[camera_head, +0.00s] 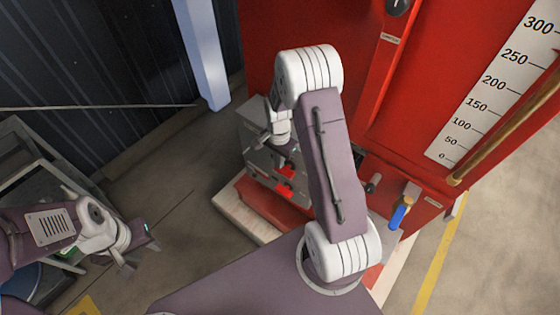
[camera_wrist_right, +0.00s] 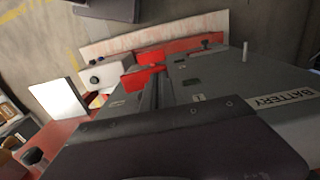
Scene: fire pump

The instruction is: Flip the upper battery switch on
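The grey battery box (camera_head: 258,158) stands at the lower left of the red pump cabinet. Two red switch handles show on it, the upper one (camera_head: 287,170) and the lower one (camera_head: 285,190). In the right wrist view the grey panel (camera_wrist_right: 215,78) carries a BATTERY label, and red switch parts (camera_wrist_right: 143,78) show near its middle. My right gripper (camera_head: 268,137) is beside the box's upper part, left of the upper switch; its fingers are small and partly hidden, so I cannot tell whether they touch anything. My left gripper (camera_head: 140,254) is open and empty, well left of the box.
The red cabinet (camera_head: 290,25) rises behind my right arm. A blue-handled valve (camera_head: 399,214) is to the right. A pale plinth (camera_head: 240,217) runs under the pump. A grey rack (camera_head: 30,165) stands near my left arm. Floor between rack and box is clear.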

